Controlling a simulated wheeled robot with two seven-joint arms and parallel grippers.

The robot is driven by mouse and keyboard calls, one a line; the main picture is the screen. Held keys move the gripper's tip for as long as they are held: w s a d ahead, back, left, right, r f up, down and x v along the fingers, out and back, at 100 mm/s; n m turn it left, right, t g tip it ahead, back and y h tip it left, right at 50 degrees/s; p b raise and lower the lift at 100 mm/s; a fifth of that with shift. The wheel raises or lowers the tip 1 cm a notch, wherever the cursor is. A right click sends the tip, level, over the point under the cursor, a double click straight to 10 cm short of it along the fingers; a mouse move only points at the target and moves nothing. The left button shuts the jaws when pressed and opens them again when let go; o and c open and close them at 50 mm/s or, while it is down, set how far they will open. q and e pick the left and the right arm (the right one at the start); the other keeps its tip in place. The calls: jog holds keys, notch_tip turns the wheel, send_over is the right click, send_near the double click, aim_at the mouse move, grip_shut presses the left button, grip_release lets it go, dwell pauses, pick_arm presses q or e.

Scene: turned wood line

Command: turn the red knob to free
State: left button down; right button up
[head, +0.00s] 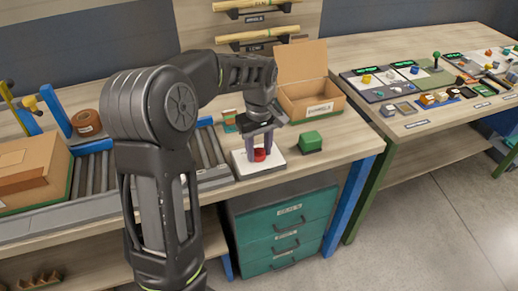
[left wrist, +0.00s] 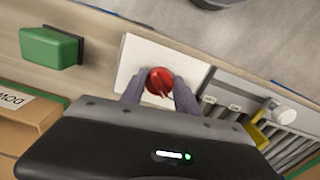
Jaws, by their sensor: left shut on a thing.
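The red knob (head: 260,155) sits on a white panel (head: 243,171) on the wooden bench, below my left gripper (head: 263,153). In the left wrist view the red knob (left wrist: 160,81) lies between the two grey fingers on the white panel (left wrist: 130,57). A raised ridge runs across the knob's face. My left gripper (left wrist: 158,94) points down and is shut on the knob. Any free mark on the panel is too small or hidden to read. My right gripper is not in view.
A green block (head: 310,142) stands right of the panel. An open cardboard box (head: 322,107) is behind it. A roller conveyor (head: 205,150) lies to the left, with a carton (head: 30,172) at its far left. Teal drawers (head: 284,232) are below the bench.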

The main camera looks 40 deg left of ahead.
aim_at(259, 150)
pick_arm(q)
jog(key=c, duration=0.9)
grip_release()
notch_tip(259, 150, up, 8)
jog(key=shift+f, duration=0.1)
